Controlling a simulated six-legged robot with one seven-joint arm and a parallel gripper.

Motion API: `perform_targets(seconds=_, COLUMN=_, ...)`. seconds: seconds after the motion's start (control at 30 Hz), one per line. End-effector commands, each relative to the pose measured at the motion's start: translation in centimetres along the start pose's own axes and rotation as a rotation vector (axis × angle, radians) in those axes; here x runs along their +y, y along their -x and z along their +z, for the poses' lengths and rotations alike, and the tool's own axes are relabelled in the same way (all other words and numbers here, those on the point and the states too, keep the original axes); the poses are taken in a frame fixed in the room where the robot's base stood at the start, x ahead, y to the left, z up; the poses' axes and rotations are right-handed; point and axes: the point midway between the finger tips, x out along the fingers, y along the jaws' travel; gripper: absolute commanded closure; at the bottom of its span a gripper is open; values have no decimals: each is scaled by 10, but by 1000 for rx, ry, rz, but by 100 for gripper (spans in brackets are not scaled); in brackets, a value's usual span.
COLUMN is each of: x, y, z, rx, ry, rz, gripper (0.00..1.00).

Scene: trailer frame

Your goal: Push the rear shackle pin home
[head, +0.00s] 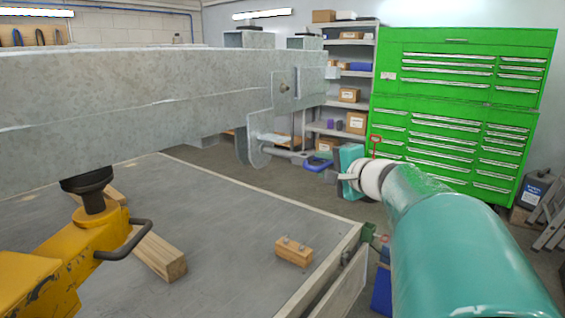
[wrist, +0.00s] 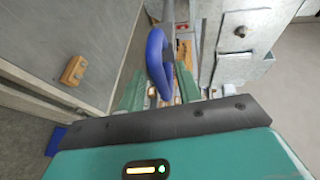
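The rear shackle (head: 255,140) hangs under the grey steel frame rail (head: 150,95) in the head view. A thin grey rod, apparently the shackle pin (head: 283,151), sticks out from the shackle towards my gripper. At its near end is a blue loop (head: 318,164), which looks like its handle. In the wrist view the blue loop (wrist: 156,62) stands between the two green fingers of my gripper (wrist: 160,92). The fingers are apart, with gaps beside the loop. Contact cannot be told. The pin's depth in the shackle is hidden.
A yellow jack (head: 70,250) with a black pad stands at the lower left under the rail. Wooden blocks (head: 150,250) lie on the grey table (head: 220,215). A small block (head: 293,251) sits near its right edge. A green tool cabinet (head: 455,110) stands behind.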

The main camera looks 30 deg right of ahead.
Motion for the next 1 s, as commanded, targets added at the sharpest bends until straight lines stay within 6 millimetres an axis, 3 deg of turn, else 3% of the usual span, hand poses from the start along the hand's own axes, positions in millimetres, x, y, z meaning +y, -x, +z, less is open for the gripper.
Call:
perform_targets(seconds=0.43, x=1, y=3, z=0, rx=2, ry=1, rz=-1, gripper=66)
perform_targets(seconds=0.6, x=1, y=3, z=1, rx=2, ry=1, rz=-1, gripper=99)
perform_targets(seconds=0.87, x=1, y=0, z=1, rx=1, ry=1, rz=0, gripper=100)
perform_targets(seconds=1.0, x=-3, y=-21, z=10, rx=-4, ry=2, rz=0, gripper=100)
